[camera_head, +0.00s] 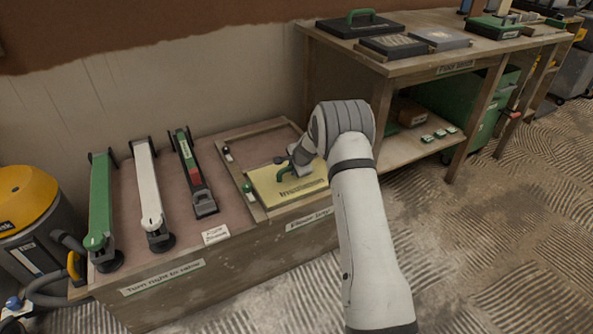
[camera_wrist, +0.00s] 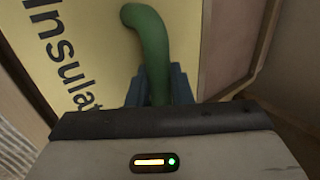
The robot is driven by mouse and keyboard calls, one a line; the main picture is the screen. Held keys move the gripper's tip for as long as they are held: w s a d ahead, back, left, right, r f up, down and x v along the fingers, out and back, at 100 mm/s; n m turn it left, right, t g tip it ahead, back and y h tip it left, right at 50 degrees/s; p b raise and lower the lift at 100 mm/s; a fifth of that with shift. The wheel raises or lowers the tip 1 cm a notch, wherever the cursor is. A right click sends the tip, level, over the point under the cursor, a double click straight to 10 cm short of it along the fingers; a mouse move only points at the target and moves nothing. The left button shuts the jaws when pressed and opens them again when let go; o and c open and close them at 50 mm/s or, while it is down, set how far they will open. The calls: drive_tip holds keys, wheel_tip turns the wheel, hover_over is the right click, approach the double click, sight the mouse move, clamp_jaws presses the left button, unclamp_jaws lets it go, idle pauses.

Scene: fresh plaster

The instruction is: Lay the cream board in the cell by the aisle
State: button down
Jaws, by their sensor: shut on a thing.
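The cream board (camera_head: 266,196) is marked "Insulation" and has a green handle (camera_head: 284,177). My gripper (camera_head: 290,171) is shut on that handle, with my arm reaching in from the right. The board lies in or just above the front, aisle-side cell of a wooden frame (camera_head: 238,173) on the low bench. I cannot tell whether it rests on the cell floor. The far cell (camera_head: 256,146) looks empty. In the wrist view, the blue fingers (camera_wrist: 158,86) close around the green handle (camera_wrist: 153,45) over the cream board (camera_wrist: 105,62). My arm hides the board's right end.
Green (camera_head: 101,205), white (camera_head: 147,190) and dark (camera_head: 190,172) long tools lie on the low bench's left part. A yellow-and-black vacuum (camera_head: 28,210) stands at far left. A taller workbench (camera_head: 400,72) with boards stands behind right. The ridged aisle floor (camera_head: 490,240) is open at right.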

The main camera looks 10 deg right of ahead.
drive_tip(key=shift+f, duration=0.1)
drive_tip(key=c, duration=1.3)
unclamp_jaws()
